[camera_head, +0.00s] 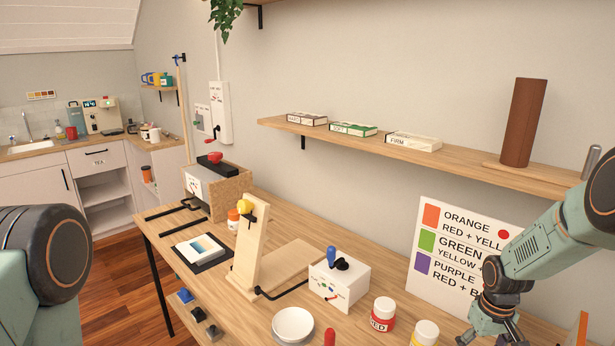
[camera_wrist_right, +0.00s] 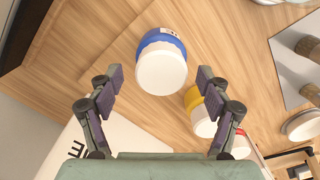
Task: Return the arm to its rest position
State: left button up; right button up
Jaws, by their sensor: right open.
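My right arm (camera_head: 545,245) reaches in from the right in the head view. Its gripper (camera_head: 488,336) hangs low over the right end of the workbench, in front of the colour chart, partly cut off by the lower edge. In the right wrist view the gripper (camera_wrist_right: 160,82) has its fingers spread wide. A white-lidded jar with a blue band (camera_wrist_right: 161,68) appears between and beyond the fingertips, with clear gaps on both sides. My left arm shows only as a rounded link at the left edge; its gripper is out of view.
The workbench (camera_head: 290,222) holds a red-labelled jar (camera_head: 381,314), a yellow-labelled jar (camera_head: 424,333), a white bowl (camera_head: 293,325), a white control box (camera_head: 339,281) and a wooden stand (camera_head: 250,250). A colour chart (camera_head: 450,250) leans behind my right gripper. A wall shelf (camera_head: 465,176) runs above.

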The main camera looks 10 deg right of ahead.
jog(key=m, duration=0.1)
jog(key=m+p, duration=0.1)
jog(key=shift+r+m, duration=0.25)
jog(key=shift+m, duration=0.05)
jog(key=m+p, duration=0.1)
jog(key=m, duration=0.2)
jog(key=m+p, duration=0.2)
jog(key=m, duration=0.4)
jog(key=shift+s+p, duration=0.1)
jog(key=shift+p, duration=0.25)
jog(key=m+p, duration=0.2)
jog(key=m, duration=0.4)
jog(key=shift+m, duration=0.3)
jog(key=m+p, duration=0.1)
jog(key=m, duration=0.3)
jog(key=shift+a+m, duration=0.1)
jog(key=shift+m, duration=0.2)
jog(key=shift+f+m+p, duration=0.1)
jog(key=shift+m+p, duration=0.25)
jog(key=shift+m, duration=0.05)
